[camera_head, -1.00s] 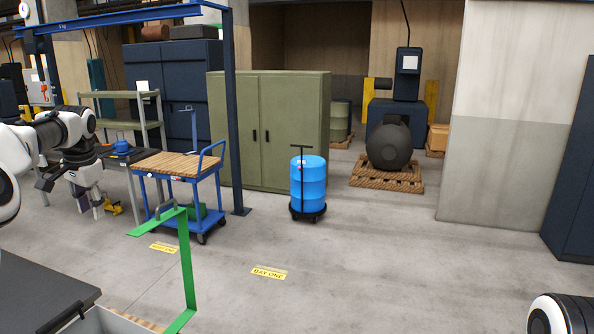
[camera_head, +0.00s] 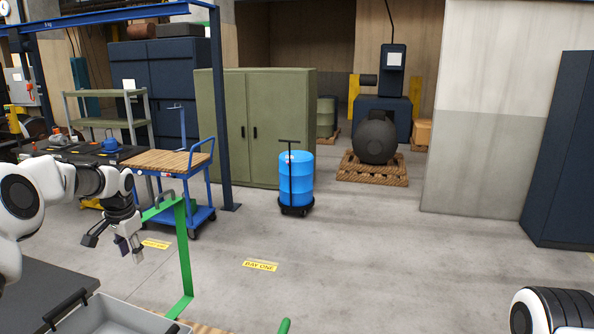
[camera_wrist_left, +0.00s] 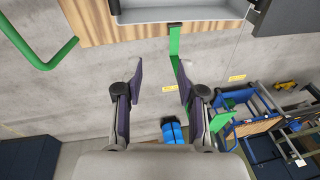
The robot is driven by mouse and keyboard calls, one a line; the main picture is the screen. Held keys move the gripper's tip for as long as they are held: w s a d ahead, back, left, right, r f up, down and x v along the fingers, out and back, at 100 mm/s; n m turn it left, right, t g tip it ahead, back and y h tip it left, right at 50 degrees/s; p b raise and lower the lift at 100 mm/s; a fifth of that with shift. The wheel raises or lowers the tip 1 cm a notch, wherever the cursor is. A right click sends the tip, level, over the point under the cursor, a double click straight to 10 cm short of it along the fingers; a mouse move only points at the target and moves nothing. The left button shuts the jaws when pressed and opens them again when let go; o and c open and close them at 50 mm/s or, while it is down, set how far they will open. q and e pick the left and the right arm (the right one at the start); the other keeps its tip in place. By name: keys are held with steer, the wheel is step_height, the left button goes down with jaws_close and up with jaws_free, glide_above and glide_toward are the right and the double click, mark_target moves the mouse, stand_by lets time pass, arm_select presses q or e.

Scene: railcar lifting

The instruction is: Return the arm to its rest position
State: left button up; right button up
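My left arm comes in from the left in the head view, bent over the floor in front of the blue cart. Its left gripper (camera_head: 113,245) points down with its fingers spread and nothing between them. The left wrist view shows the two fingers apart (camera_wrist_left: 160,82), with bare floor and part of a green frame beyond them. Of my right side only a white and black arm part shows at the lower right of the head view; its gripper is out of view.
A grey tray (camera_head: 150,318) lies below the gripper, beside a green upright frame (camera_head: 185,258). A blue cart with a wooden top (camera_head: 160,160) stands behind. A blue barrel (camera_head: 301,185) is farther back. The floor (camera_head: 370,265) at centre right is clear.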

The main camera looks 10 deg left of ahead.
arm_select(q)
steer(key=s+d+f+h, duration=0.1)
steer(key=s+d+f, duration=0.4)
steer(key=d+f, duration=0.6)
steer(key=s+d+f+h, duration=0.1)
steer(key=s+d+f, duration=0.3)
steer(key=d+f, duration=0.7)
steer(key=s+d+f+g, duration=0.1)
steer(key=s+d+f, duration=0.2)
steer(key=s+f, duration=0.75)
steer(key=s+d+f+n, duration=0.1)
steer(key=s+d+n, duration=0.15)
steer(key=s, duration=1.85)
step_height(320, 180, down, 15)
steer(key=b, duration=1.5)
steer(key=shift+w+d+r+g, duration=0.15)
steer(key=shift+w+d+g, duration=0.15)
steer(key=shift+d, duration=0.1)
arm_select(e)
step_height(320, 180, down, 15)
steer(key=shift+s+f, duration=0.2)
arm_select(q)
steer(key=shift+s+a, duration=0.1)
arm_select(e)
steer(key=shift+w+a, duration=0.1)
